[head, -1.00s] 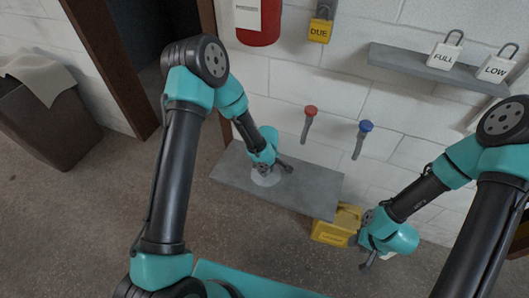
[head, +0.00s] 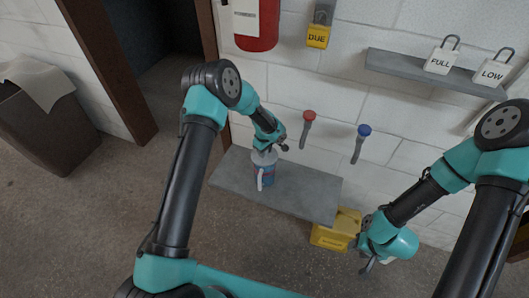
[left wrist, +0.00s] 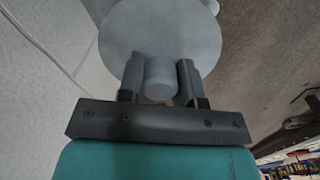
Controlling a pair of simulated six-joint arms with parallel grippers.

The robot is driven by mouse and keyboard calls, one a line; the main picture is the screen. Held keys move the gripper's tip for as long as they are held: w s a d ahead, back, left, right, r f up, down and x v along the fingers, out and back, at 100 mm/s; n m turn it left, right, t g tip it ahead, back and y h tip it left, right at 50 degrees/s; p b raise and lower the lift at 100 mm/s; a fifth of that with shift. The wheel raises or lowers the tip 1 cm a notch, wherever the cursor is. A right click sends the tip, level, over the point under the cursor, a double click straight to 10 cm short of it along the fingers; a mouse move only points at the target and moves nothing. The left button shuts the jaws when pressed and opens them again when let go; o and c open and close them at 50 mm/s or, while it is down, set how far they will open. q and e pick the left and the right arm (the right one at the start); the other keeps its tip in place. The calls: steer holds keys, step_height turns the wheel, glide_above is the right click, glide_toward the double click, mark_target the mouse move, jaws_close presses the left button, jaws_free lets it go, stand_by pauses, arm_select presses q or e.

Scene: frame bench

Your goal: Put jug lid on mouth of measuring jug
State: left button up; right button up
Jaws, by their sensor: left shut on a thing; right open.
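My left gripper (head: 271,148) is shut on the lid's knob. In the left wrist view the knob (left wrist: 160,77) is between the fingers and the lid disc (left wrist: 160,30) hides nearly all of the jug. My right gripper (head: 366,262) is open, away from the jug at the lower right.
The grey shelf (head: 305,192) has free room right of the jug. A yellow container (head: 336,230) is near my right gripper. Red (head: 309,116) and blue-topped (head: 364,130) handles stick out of the wall. A wall shelf (head: 400,66) bears padlock-shaped tags.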

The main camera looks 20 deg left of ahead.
arm_select(q)
steer(key=shift+w+a+f, duration=0.1)
steer(key=shift+w+a, duration=0.2)
steer(key=shift+w, duration=0.6)
steer(key=shift+w, duration=0.15)
steer(key=shift+w+a+f, duration=0.1)
steer(key=shift+w, duration=0.15)
steer(key=shift+s+f, duration=0.1)
steer(key=shift+f, duration=1.55)
steer(key=shift+f, duration=0.2)
steer(key=o, duration=0.9)
steer(key=shift+o, duration=0.2)
steer(key=shift+r, duration=0.1)
step_height(320, 180, up, 12)
